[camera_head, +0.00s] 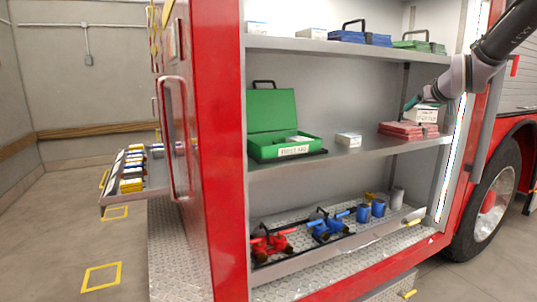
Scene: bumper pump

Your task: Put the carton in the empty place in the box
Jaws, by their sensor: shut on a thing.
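The green first aid box (285,148) stands open on the middle shelf at the left, its lid raised at the back. A small pale carton shows inside it; the rest of its interior is hard to make out. My gripper (412,106) is at the right end of the same shelf, reaching in from the upper right. It appears shut on a white carton (427,115) with dark print, just above a red folded stack. The fingers are small, and their contact with the carton is partly hidden. Another white carton (348,139) stands alone between the green box and the stack.
The red stack (408,130) lies below my gripper. The upper shelf (330,46) holds cartons, a blue case and a green case, overhead. Red and blue fittings stand on the lower tray. Bare middle shelf (350,155) runs along the front.

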